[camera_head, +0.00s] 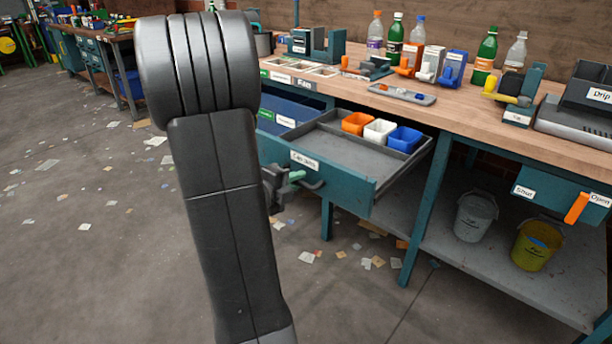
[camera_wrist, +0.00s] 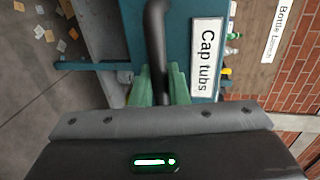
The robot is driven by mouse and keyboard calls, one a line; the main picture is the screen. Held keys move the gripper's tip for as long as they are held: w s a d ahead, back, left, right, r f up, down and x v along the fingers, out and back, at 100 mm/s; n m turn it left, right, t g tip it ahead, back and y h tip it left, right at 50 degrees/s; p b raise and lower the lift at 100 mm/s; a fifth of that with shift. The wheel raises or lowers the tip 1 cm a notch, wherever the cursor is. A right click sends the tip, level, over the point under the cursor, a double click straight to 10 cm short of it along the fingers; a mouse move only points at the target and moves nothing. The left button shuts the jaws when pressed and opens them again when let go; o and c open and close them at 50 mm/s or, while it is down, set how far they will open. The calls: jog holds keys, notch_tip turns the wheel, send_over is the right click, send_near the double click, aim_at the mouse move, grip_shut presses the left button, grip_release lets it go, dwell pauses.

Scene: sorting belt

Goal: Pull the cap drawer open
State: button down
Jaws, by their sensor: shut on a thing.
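The cap drawer (camera_head: 350,193) has a teal front with a "Cap tubs" label (camera_head: 304,162). It stands pulled out from under the bench, its grey inside showing. An orange tub (camera_head: 357,124), a white tub (camera_head: 379,132) and a blue tub (camera_head: 404,139) stand in it towards the back. My gripper (camera_head: 292,178) is at the drawer front, partly hidden by my arm. In the wrist view, its green fingers (camera_wrist: 160,88) are shut on the dark bar handle (camera_wrist: 155,35), beside the label (camera_wrist: 206,60).
The wooden bench top (camera_head: 455,113) holds bottles, holders and a grey tray (camera_head: 402,94). A grey bucket (camera_head: 475,217) and a yellow bucket (camera_head: 536,246) stand on the lower shelf. Paper scraps litter the floor, which is otherwise open at the left.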

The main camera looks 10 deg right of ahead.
jog(key=shift+f+v, duration=0.2)
jog(key=shift+v, duration=0.75)
jog(key=shift+f+v, duration=0.2)
jog(key=shift+v, duration=0.8)
jog(key=c, duration=1.5)
grip_release()
jog(key=p+v, duration=0.2)
jog(key=v, duration=1.2)
jog(key=shift+p, duration=0.4)
jog(key=shift+f, duration=0.1)
jog(key=b+x, duration=0.3)
jog(key=x, duration=1.1)
